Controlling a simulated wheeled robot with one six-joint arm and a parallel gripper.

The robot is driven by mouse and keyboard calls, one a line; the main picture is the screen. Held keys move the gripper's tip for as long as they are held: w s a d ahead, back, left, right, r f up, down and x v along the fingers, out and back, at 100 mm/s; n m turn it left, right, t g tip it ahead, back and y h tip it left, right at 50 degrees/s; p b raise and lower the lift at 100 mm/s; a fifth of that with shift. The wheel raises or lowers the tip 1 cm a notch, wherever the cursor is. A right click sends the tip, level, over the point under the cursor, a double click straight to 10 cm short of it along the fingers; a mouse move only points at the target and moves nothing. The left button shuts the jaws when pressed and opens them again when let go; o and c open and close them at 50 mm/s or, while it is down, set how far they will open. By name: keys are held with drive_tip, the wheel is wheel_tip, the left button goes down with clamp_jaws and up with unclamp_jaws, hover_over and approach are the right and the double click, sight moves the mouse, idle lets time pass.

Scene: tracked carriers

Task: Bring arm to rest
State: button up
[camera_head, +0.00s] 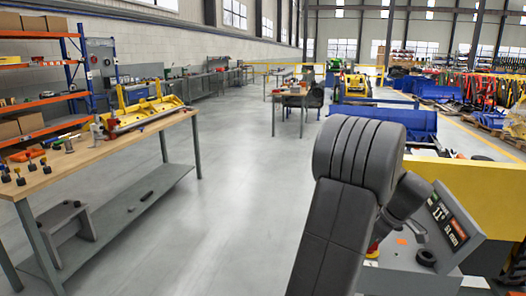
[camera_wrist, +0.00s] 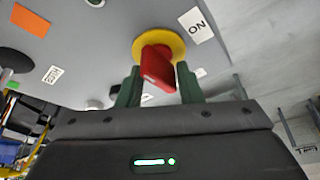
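My gripper (camera_wrist: 159,88) shows in the wrist view with its two green fingers apart, one on each side of a red switch handle (camera_wrist: 158,68). The handle sits on a round yellow base (camera_wrist: 176,44) on a grey panel (camera_wrist: 95,42), beside a white "ON" label (camera_wrist: 195,25). The handle lies at a slant; small gaps seem to separate it from the fingers, though contact is hard to judge. In the head view my arm reaches forward and down at the right and hides the gripper. A bit of the red handle (camera_head: 373,247) shows beside it.
A grey machine housing with a display (camera_head: 447,226) and a yellow body (camera_head: 445,172) stand at the right, close to my arm. A wooden-topped workbench (camera_head: 100,150) with tools stands at the left, near orange shelves (camera_head: 40,100). The floor (camera_head: 245,150) between is clear.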

drive_tip(key=shift+m+t+h+p, duration=0.3)
drive_tip(key=shift+m+t+h, duration=0.1)
drive_tip(key=shift+m, duration=0.7)
